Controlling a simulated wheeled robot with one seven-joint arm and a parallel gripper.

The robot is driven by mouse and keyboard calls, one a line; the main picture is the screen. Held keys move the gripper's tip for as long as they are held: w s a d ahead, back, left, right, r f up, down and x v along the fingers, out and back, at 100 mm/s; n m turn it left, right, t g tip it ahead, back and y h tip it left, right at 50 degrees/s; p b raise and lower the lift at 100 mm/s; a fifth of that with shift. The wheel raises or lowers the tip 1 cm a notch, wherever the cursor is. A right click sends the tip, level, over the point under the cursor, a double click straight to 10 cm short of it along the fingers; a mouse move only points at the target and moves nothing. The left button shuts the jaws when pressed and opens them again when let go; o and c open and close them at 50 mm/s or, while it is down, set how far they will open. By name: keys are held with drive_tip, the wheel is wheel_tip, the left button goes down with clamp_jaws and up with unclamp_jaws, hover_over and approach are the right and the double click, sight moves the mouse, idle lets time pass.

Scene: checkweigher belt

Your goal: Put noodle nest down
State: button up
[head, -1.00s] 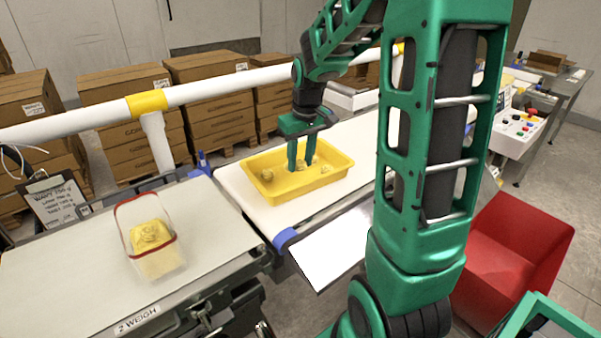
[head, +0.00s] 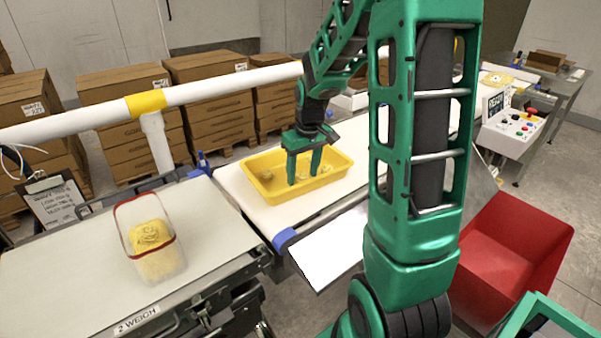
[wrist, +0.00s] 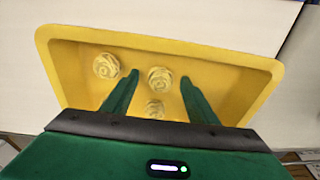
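Three pale yellow noodle nests lie in a yellow tray (head: 335,178); it also shows in the wrist view (wrist: 240,84). In the wrist view one nest (wrist: 106,66) is left of my fingers, one (wrist: 159,79) lies between the fingertips, and one (wrist: 154,109) is nearer the palm. My gripper (head: 303,178) points down into the tray. Its green fingers (wrist: 159,76) are open, with a visible gap on each side of the middle nest. It holds nothing.
A clear red-rimmed tub (head: 152,240) holding yellow noodles stands on the left belt marked 2 WEIGH (head: 60,285). A white rail (head: 230,86) runs behind the belts. A red bin (head: 515,240) and a button panel (head: 515,130) are at right.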

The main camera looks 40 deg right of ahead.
sight(306, 178)
wheel_tip(306, 178, up, 11)
drive_tip(key=s, duration=0.2)
drive_tip(key=s+a+f+m, duration=0.1)
drive_tip(key=s+m, duration=0.1)
drive_tip(key=s, duration=0.6)
drive_tip(key=s+a+f+m+g, duration=0.1)
drive_tip(key=s, duration=0.8)
drive_tip(key=s+a+f+m, duration=0.1)
drive_tip(key=s+m, duration=0.1)
drive_tip(key=s, duration=0.6)
drive_tip(key=shift+s+a+f+m+g, duration=0.2)
drive_tip(key=shift+s+a+m+g, duration=0.1)
drive_tip(key=shift+s+a, duration=0.1)
drive_tip(key=shift+w+f, duration=0.25)
drive_tip(key=shift+w, duration=0.4)
idle(3.8)
